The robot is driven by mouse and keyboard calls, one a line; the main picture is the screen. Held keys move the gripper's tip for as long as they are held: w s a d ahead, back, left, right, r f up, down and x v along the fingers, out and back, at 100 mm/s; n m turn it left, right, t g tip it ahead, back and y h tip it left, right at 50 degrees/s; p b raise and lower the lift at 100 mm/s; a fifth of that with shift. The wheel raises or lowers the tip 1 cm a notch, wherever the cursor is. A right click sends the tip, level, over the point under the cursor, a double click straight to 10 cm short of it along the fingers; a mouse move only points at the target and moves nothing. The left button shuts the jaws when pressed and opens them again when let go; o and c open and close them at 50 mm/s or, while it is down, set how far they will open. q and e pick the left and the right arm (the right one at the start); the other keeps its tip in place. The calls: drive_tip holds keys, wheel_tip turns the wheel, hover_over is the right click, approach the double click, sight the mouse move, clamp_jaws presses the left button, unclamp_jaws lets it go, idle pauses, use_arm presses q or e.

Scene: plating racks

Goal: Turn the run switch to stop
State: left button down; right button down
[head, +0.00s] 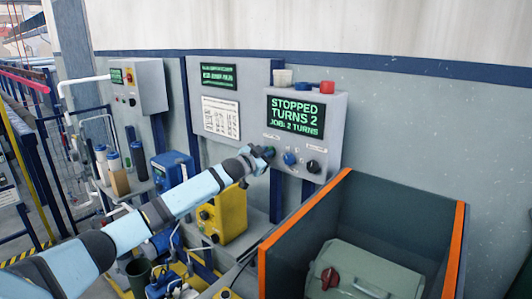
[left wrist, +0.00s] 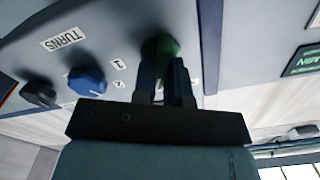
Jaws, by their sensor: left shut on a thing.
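The control box (head: 337,132) hangs on the wall, and its screen (head: 295,117) reads "STOPPED TURNS 2 JOB: 2 TURNS". A blue knob (head: 289,158) and a black knob (head: 313,166) sit in a row under the screen. In the left wrist view, a green knob (left wrist: 166,46) is beside the blue knob (left wrist: 86,80) and the black knob (left wrist: 39,92); a "TURNS" label is near the blue one. My left gripper (head: 264,154) is at the row's left end, shut on the green knob. The fingers hide part of it and its label. My right gripper is out of view.
An orange-edged dark bin (head: 300,225) with a green-grey lidded box (head: 365,270) stands below the control box. A yellow unit (head: 228,215) and blue equipment are beneath my left arm. White, blue and red caps (head: 327,87) sit on top of the control box.

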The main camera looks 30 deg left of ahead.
use_arm(q)
drive_tip(key=shift+a+n+p, duration=0.2)
drive_tip(key=shift+n+p, duration=1.8)
drive_tip(key=shift+n, duration=4.2)
drive_tip(key=c, duration=1.2)
unclamp_jaws()
drive_tip(key=shift+o, duration=0.2)
